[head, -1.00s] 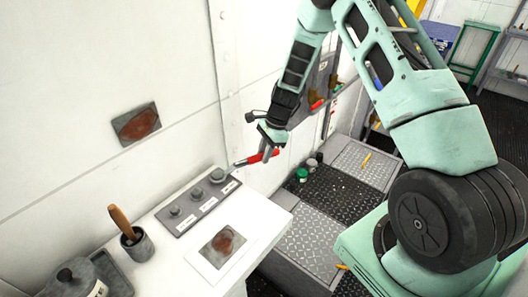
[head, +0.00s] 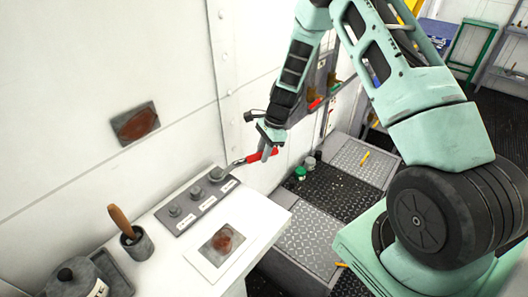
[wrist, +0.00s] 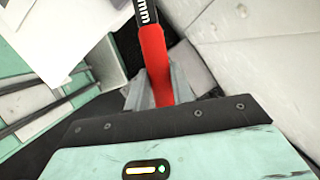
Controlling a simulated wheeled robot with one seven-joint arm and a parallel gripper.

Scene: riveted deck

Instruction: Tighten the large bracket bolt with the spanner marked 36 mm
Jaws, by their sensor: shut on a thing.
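My gripper (head: 268,148) is shut on the red handle of a spanner (head: 257,157). The spanner's grey head reaches left and down to the largest bolt (head: 216,174), at the far right end of the bracket plate (head: 188,222). I cannot tell whether its jaw is around the bolt or only close beside it. In the wrist view the red handle (wrist: 154,62) sits between my fingers, with a black band lettered "mm"; the number is out of the picture. Two smaller bolts, the middle one (head: 189,192) and the smallest (head: 174,210), stand on the same plate, with white labels beside them.
The white bench (head: 262,221) also holds a picture card (head: 222,244), a pot with a wooden-handled brush (head: 132,239) and a lidded tin (head: 72,285). The white wall rises close behind. A green-lidded jar (head: 300,174) stands on the lower deck at right.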

